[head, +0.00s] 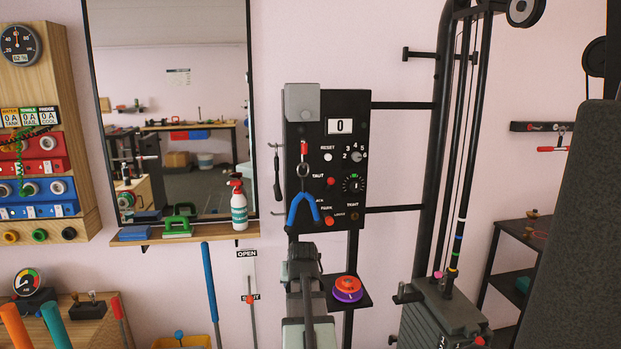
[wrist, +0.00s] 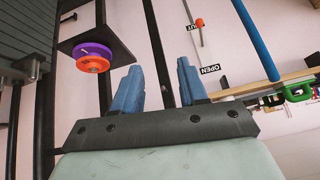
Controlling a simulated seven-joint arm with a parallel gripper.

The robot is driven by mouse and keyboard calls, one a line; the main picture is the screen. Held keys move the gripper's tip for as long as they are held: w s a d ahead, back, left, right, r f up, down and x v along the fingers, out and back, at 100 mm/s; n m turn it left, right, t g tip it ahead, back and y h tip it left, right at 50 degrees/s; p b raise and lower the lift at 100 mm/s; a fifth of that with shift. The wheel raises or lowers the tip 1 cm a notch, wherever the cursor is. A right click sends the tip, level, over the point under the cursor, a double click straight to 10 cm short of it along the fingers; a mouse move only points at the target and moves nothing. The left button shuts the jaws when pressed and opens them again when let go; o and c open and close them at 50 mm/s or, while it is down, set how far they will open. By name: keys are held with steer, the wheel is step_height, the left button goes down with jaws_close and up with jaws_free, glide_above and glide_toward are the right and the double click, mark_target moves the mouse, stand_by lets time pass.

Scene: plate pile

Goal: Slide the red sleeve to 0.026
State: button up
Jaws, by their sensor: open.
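The red sleeve is not visible in the wrist view.
An orange-and-purple disc (head: 347,289) sits on a small black shelf right of my gripper. A blue rod (head: 209,285) and a red-capped rod (head: 249,299) stand left. A spray bottle (head: 238,205) stands on the wooden ledge. A weight-stack frame (head: 445,150) stands right.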

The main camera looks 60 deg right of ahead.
steer(key=s+d+r+t+h, duration=0.1)
steer(key=d+r+h, duration=0.15)
steer(key=r, duration=0.75)
steer(key=s+d+r+t+h, duration=0.1)
steer(key=s+d+r+t, duration=0.15)
steer(key=r, duration=0.85)
steer(key=n+t+h, duration=0.1)
steer(key=t+h, duration=0.3)
steer(key=h, duration=0.1)
glide_toward(305, 149)
steer(key=shift+y, duration=0.25)
steer(key=shift+x, duration=5.55)
steer(key=shift+r, duration=0.15)
steer(key=shift+s, duration=0.1)
jaws_close()
